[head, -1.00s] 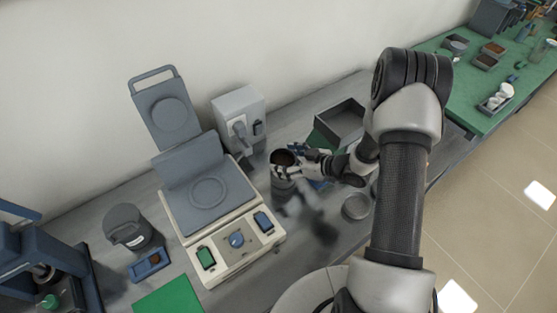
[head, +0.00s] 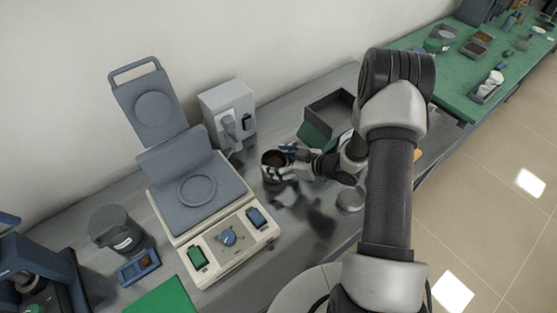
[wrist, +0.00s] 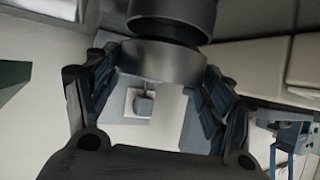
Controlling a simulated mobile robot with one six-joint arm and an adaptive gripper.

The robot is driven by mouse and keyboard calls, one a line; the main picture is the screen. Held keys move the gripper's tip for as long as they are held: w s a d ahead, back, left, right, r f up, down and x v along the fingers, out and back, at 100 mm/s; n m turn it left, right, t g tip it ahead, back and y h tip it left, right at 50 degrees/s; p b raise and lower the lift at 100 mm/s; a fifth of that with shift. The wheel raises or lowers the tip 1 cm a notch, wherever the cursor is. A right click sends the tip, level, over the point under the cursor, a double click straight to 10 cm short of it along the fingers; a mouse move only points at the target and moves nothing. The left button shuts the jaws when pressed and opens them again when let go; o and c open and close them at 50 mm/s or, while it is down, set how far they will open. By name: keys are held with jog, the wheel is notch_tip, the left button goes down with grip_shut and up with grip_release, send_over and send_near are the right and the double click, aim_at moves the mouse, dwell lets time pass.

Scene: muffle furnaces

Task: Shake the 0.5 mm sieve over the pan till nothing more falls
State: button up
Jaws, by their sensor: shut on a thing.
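My gripper (head: 291,172) is shut on a small round grey vessel (head: 270,176), which looks like the sieve. Its open top faces up and brown grains show inside. It is held over the bench, left of my forearm. In the wrist view, my gripper (wrist: 150,98) has its fingers on both sides of a light grey ring (wrist: 163,62), with a darker cylinder (wrist: 172,15) beyond it. A shallow round grey dish (head: 350,199) stands on the bench to the right; I cannot tell if it is the pan. What lies directly under the vessel is partly hidden by shadow.
A large balance-like instrument (head: 238,233) with a raised lid stands to the left. A grey boxy device (head: 230,108) and an open dark tray (head: 350,103) are behind. A dark lidded pot (head: 113,231) is far left. A green-topped bench (head: 443,75) is at right.

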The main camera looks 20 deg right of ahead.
jog(key=shift+d, duration=0.1)
dwell(0.3)
jog(key=shift+d, duration=0.6)
jog(key=shift+a, duration=1.35)
jog(key=shift+d, duration=1.35)
jog(key=shift+p, duration=0.3)
